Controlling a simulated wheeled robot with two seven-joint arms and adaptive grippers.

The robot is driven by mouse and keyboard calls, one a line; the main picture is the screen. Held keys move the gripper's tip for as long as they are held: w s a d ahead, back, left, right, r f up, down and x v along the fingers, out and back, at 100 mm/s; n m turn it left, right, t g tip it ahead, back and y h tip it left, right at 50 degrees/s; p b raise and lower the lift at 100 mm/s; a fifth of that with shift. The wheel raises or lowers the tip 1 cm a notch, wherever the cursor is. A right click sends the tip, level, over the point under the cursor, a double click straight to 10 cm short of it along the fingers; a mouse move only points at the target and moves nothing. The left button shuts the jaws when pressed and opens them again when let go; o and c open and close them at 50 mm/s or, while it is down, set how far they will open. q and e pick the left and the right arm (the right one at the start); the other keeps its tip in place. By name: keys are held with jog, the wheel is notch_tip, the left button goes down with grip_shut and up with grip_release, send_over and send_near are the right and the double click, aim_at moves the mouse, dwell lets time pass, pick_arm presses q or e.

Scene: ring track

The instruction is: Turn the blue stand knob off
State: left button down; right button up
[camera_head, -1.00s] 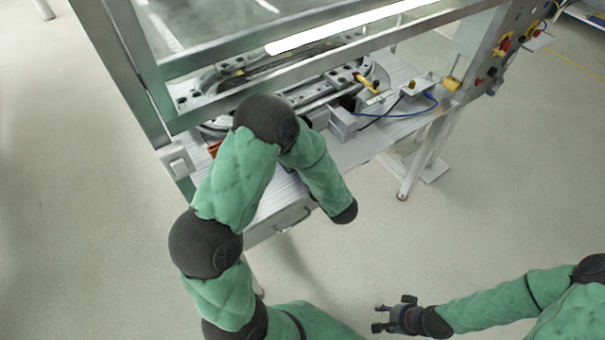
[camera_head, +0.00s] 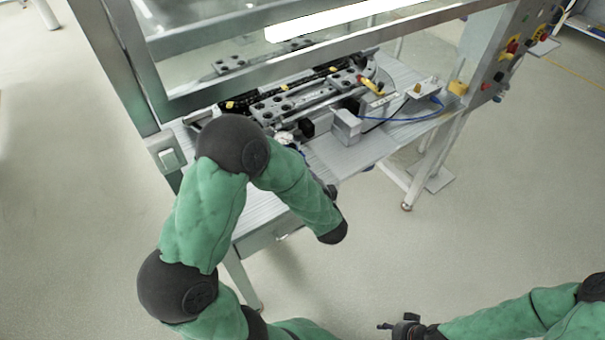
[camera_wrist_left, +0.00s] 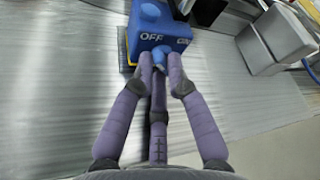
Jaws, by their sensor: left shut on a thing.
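The blue stand knob (camera_wrist_left: 160,58) shows at the top middle of the left wrist view. It projects from a blue housing (camera_wrist_left: 150,18) that carries the word OFF and a second, partly legible label to its right. My left gripper (camera_wrist_left: 161,66) has its purple-grey fingers closed around the knob. In the head view the knob and the left fingertips are hidden behind my left arm. My right gripper (camera_head: 394,326) is at the bottom edge of the head view, partly cut off, empty and away from the table; its fingers look spread.
A metal workbench (camera_head: 352,155) carries the ring track (camera_head: 290,98) under a green-grey frame. A grey block (camera_head: 347,127) and a blue cable (camera_head: 408,118) lie right of the track. A panel of coloured buttons (camera_head: 512,45) stands at the right.

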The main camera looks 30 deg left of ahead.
dwell(0.3)
pick_arm(q)
jog(key=c, duration=1.2)
grip_release()
jog(key=shift+v, duration=4)
